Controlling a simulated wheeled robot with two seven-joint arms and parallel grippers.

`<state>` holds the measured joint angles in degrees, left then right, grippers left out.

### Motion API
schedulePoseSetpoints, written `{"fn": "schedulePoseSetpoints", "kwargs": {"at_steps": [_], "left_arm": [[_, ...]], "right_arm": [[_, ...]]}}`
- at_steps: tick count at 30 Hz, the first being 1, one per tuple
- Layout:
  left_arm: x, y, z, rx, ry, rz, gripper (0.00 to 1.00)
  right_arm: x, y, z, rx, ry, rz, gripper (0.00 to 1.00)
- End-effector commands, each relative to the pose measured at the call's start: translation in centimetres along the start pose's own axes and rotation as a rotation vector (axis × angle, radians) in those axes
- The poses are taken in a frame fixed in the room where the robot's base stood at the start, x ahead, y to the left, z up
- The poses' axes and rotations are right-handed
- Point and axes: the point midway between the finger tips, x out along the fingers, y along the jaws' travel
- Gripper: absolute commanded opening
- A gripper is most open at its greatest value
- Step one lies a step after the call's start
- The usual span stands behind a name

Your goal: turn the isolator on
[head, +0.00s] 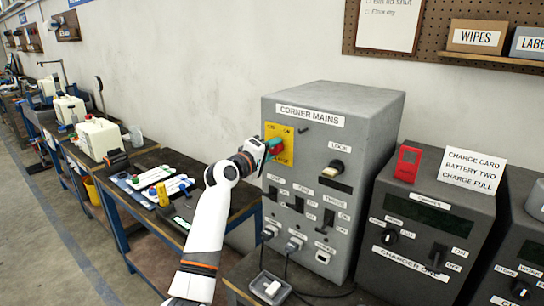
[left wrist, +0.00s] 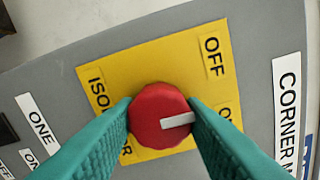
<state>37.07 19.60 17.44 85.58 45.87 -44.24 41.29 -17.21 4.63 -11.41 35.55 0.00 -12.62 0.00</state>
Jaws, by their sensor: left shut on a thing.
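The isolator is a round red knob (left wrist: 160,115) with a white pointer mark, on a yellow plate (left wrist: 150,60) that also shows in the head view (head: 287,156). The plate is on the grey CORNER MAINS cabinet (head: 312,150). My left gripper (head: 268,148) is at the plate; in the left wrist view its teal fingers (left wrist: 160,118) are shut on the knob's two sides. The pointer mark points right, towards a label starting with O that the right finger partly hides. The OFF label (left wrist: 212,48) is up and right of the knob. My right gripper is out of view.
The cabinet also has a LOCK knob (head: 333,169), several switches and plugged cables below. A charger unit (head: 430,230) with a red holder (head: 408,163) and a card (head: 472,170) stands to the right. A workbench (head: 150,160) with tools lies to the left.

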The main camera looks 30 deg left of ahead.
Motion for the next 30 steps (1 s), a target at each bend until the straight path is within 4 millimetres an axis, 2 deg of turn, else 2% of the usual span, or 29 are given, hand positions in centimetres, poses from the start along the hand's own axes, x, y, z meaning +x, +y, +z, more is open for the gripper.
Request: {"fn": "schedulePoseSetpoints", "kwargs": {"at_steps": [1, 6, 18, 30], "left_arm": [[0.0, 0.4, -0.1, 0.050, 0.000, 0.003, 0.14], [0.0, 0.4, -0.1, 0.212, 0.001, 0.004, 0.14], [0.0, 0.3, 0.0, 0.554, 0.002, 0.004, 0.14], [0.0, 0.2, 0.0, 0.735, 0.003, 0.003, 0.14]], "right_arm": [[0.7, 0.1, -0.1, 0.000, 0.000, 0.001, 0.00], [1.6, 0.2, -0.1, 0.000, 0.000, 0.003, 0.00], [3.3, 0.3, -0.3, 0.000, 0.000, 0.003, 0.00], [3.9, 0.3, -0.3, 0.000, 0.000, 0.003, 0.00]]}}
